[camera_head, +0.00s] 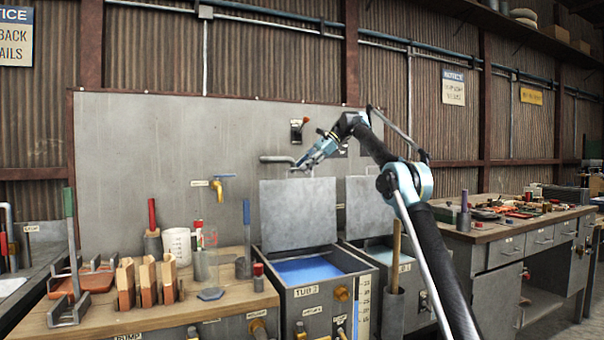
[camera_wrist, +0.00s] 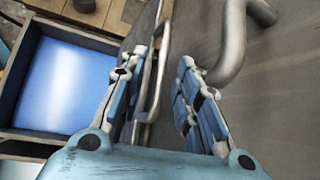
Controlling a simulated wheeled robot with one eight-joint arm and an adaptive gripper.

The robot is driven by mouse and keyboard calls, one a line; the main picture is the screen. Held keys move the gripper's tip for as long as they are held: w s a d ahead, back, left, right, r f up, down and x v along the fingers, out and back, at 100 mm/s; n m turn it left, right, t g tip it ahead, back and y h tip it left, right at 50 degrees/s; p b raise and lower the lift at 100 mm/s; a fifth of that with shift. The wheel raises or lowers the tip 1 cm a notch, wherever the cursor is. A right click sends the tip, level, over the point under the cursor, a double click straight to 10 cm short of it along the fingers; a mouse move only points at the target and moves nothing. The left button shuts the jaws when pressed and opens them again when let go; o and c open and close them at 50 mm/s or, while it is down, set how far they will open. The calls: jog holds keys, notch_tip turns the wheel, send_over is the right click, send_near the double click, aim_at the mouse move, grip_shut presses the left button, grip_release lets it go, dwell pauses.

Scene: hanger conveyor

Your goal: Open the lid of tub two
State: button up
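Tub two (camera_head: 312,298), a grey metal box labelled TUB 2 with blue liquid inside, stands at the middle of the head view. Its grey lid (camera_head: 298,214) is raised and stands upright at the tub's back edge. My gripper (camera_head: 300,165) is just above the lid's top edge. In the wrist view my gripper (camera_wrist: 163,68) is open, its two fingers apart. A thin metal bar (camera_wrist: 152,75) lies between them, closer to the left finger; whether it touches is unclear. The tub's blue liquid (camera_wrist: 62,85) shows at left.
A grey pipe (camera_head: 275,159) juts from the back panel near my gripper; it shows close to the right finger in the wrist view (camera_wrist: 232,45). A second tub (camera_head: 385,255) with a raised lid (camera_head: 365,206) stands right. Tools and wooden blocks (camera_head: 148,283) fill the left bench.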

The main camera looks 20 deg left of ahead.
jog(key=w+d, duration=0.4)
jog(key=d, duration=0.6)
jog(key=shift+w+d, duration=0.35)
jog(key=shift+d, duration=0.05)
jog(key=s+d+n+t+h, duration=0.2)
jog(key=s+d, duration=0.8)
jog(key=d, duration=0.3)
jog(key=s+d+f+n+t+h, duration=0.1)
jog(key=s+d+f, duration=0.45)
jog(key=s, duration=0.25)
jog(key=s+d+f+n+t+h, duration=0.1)
jog(key=s+d+f+n, duration=0.1)
jog(key=s+d+f, duration=0.4)
jog(key=s+d+f+n+h, duration=0.1)
jog(key=s+d+f, duration=0.4)
jog(key=s+f, duration=0.5)
jog(key=s+d+f+n+t+h, duration=0.1)
jog(key=s+d+f, duration=0.4)
jog(key=s+f, duration=0.6)
jog(key=s+d+f+n+h, duration=0.2)
jog(key=s+d+f, duration=0.3)
jog(key=s+f, duration=0.5)
notch_tip(320, 180, down, 3)
jog(key=shift+s+d+f+t+h, duration=0.1)
jog(key=shift+s+d+t+h, duration=0.2)
jog(key=shift+t, duration=0.1)
